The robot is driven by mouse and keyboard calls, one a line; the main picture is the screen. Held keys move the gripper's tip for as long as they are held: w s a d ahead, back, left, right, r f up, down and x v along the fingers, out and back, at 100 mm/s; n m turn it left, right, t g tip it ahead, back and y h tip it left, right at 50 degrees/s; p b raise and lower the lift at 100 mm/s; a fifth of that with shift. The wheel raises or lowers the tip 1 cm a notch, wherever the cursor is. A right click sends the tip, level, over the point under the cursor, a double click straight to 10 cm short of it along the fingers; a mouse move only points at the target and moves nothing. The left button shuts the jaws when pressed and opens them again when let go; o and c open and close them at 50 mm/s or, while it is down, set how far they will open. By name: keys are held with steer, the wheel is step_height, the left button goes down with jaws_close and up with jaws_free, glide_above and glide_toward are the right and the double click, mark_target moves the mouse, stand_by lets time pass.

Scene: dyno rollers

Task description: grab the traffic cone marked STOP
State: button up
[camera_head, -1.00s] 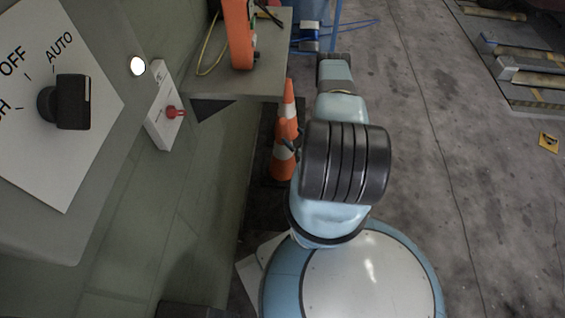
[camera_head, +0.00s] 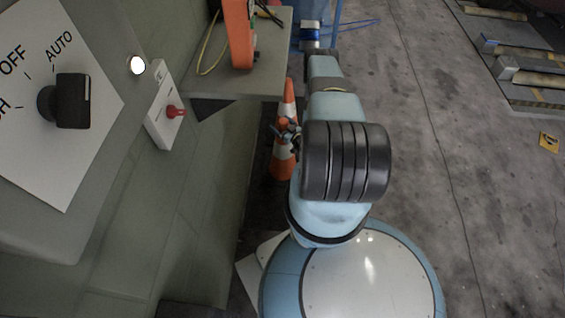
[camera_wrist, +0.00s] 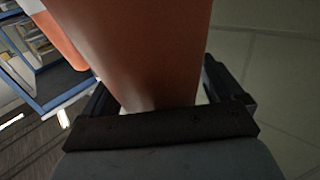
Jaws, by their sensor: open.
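An orange and white traffic cone (camera_head: 283,168) stands upright on the floor beside the green cabinet. Another orange and white cone (camera_head: 289,90) shows just behind it. No STOP lettering is legible on either. My gripper (camera_head: 288,133) is at the upper part of the nearer cone, which it partly hides. In the wrist view a large orange cone surface (camera_wrist: 135,45) lies between the two dark fingers of the open gripper (camera_wrist: 158,92). More orange, seemingly the other cone (camera_wrist: 62,38), shows at left. Whether the fingers touch the cone cannot be told.
A green cabinet (camera_head: 190,215) with a knob panel and a red switch (camera_head: 174,112) rises close on the left. Open concrete floor (camera_head: 430,130) lies to the right.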

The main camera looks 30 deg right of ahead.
jaws_close()
stand_by(0.8)
steer(key=shift+d, duration=0.1)
